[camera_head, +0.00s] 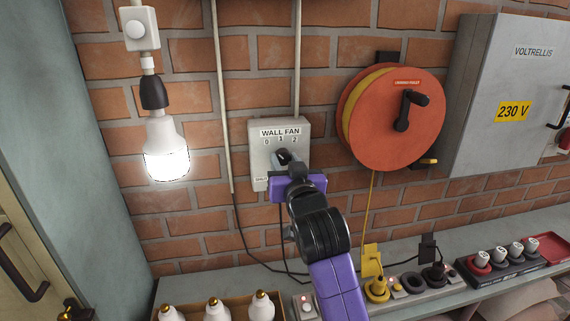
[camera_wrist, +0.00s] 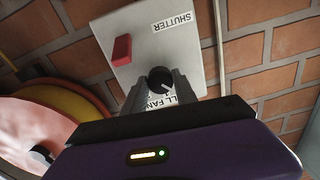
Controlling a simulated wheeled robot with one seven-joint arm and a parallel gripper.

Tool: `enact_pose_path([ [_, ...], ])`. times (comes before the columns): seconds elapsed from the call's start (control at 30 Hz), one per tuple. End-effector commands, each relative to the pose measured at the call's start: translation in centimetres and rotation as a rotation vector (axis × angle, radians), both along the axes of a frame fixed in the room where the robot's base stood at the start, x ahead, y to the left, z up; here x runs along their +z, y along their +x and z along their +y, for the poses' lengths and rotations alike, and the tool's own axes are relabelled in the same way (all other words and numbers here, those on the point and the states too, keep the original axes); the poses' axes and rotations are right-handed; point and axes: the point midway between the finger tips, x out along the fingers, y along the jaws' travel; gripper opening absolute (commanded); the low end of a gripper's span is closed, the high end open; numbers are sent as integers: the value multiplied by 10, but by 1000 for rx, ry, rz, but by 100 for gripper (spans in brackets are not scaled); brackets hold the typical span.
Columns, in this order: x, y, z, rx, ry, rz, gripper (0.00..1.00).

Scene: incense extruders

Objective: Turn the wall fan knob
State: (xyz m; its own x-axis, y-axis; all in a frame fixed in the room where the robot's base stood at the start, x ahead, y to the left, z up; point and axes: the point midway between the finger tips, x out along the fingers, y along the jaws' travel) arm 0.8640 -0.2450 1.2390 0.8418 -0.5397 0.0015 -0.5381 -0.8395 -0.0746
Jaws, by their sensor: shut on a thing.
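The wall fan box (camera_head: 258,160) is a pale grey box on the brick wall, marked WALL FAN with 0, 1 and 2 above its knob. The black knob (camera_wrist: 160,78) shows upside down in the wrist view, its white pointer line slanting to the lower right there. In the head view the knob is mostly hidden by my gripper (camera_head: 287,162). My gripper also shows in the wrist view (camera_wrist: 160,88), its two grey fingers shut around the knob, one on each side. A red switch (camera_wrist: 122,49) and a SHUTTER label are on the same box.
A lit bulb (camera_head: 166,150) hangs to the left. An orange cable reel (camera_head: 385,140) with a crank is to the right, and a grey 230 V cabinet (camera_head: 490,120) beyond it. Below is a shelf (camera_head: 210,282) with bulbs, plugs and cables. Conduits run up the wall.

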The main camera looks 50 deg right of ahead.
Motion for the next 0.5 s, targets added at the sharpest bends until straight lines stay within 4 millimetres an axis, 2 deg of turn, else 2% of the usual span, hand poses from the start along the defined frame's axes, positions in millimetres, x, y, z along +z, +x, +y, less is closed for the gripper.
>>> enact_pose_path([
  [0.5,-3,0,1,1,336,-231,0],
])
